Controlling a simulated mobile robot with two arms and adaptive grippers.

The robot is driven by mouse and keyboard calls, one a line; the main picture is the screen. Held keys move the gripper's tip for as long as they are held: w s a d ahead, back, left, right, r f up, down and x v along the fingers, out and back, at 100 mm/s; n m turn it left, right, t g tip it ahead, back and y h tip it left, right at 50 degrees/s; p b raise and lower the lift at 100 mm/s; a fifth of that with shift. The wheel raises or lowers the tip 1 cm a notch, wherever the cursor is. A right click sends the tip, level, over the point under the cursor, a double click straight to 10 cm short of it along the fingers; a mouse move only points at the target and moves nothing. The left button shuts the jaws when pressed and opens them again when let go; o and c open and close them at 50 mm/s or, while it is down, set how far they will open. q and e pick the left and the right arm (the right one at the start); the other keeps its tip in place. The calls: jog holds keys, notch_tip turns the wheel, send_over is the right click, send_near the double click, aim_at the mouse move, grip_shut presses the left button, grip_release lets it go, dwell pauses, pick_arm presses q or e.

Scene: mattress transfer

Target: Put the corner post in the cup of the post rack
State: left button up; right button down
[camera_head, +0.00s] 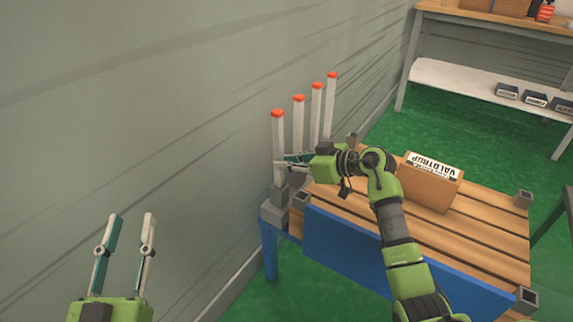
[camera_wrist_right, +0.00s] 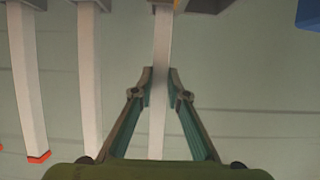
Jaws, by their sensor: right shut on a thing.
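The corner post (camera_head: 278,135) is white with an orange-red tip and stands about upright, nearest in a row of several like posts by the wall. My right gripper (camera_head: 281,162) is shut on its lower half. In the right wrist view the post (camera_wrist_right: 161,45) runs between the gripper's fingers (camera_wrist_right: 159,88). Its lower end meets a grey cup (camera_head: 275,194) of the post rack (camera_head: 273,216); I cannot tell how deep it sits. My left gripper (camera_head: 131,217) is open and empty at the lower left, away from the rack.
The other posts (camera_head: 299,122) stand close behind the held one. A slatted wooden bed frame (camera_head: 485,235) with a blue side panel (camera_head: 345,248) and grey corner sockets fills the right. A cardboard box (camera_head: 430,185) stands on the slats. The wall is close on the left.

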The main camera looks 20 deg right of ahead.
jog(key=c, duration=2)
grip_release()
jog(key=shift+o, duration=0.2)
